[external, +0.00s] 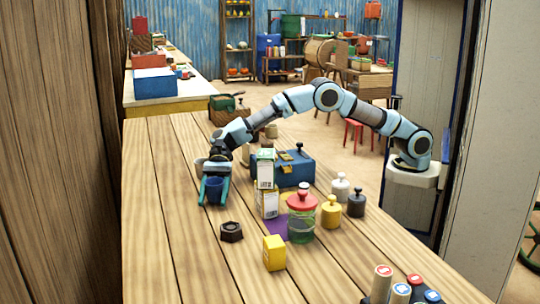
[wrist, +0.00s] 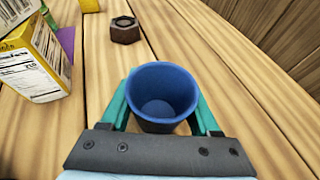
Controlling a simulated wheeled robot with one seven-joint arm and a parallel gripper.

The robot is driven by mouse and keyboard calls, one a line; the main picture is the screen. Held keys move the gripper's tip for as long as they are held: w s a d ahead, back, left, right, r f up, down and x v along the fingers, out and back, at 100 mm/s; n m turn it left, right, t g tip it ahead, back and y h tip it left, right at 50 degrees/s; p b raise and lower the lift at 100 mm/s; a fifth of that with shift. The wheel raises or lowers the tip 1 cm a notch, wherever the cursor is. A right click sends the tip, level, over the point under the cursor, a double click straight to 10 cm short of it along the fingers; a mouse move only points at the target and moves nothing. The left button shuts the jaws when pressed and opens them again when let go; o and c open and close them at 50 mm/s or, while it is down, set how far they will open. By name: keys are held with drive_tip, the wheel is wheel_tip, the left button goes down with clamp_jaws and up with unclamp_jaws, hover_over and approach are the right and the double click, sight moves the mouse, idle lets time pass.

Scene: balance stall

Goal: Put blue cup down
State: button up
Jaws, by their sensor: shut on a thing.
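The blue cup (external: 214,189) is upright near the left side of the wooden table (external: 160,230) in the external view. It also shows in the wrist view (wrist: 162,92), where I look down into its open, empty inside. My gripper (external: 213,192) has its teal fingers on both sides of the cup and is shut on it. In the wrist view the fingers of my gripper (wrist: 162,108) flank the cup. The cup's base is at or very near the tabletop; I cannot tell whether it touches.
A dark hexagonal block (external: 231,232) stands in front of the cup. Cartons (external: 266,168), a blue box (external: 294,168), a red-lidded jar (external: 301,218), a yellow box (external: 274,252) and several weights (external: 357,204) stand to the right. Bare tabletop lies around the cup's front left.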

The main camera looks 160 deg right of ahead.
drive_tip(key=shift+f, duration=0.35)
drive_tip(key=shift+f, duration=0.15)
drive_tip(key=o, duration=1.4)
drive_tip(key=shift+c, duration=0.2)
drive_tip(key=shift+s+d+r, duration=0.15)
drive_tip(key=shift+s+r, duration=0.1)
drive_tip(key=v, duration=1.1)
drive_tip(key=shift+s+d, duration=0.1)
drive_tip(key=shift+s, duration=0.1)
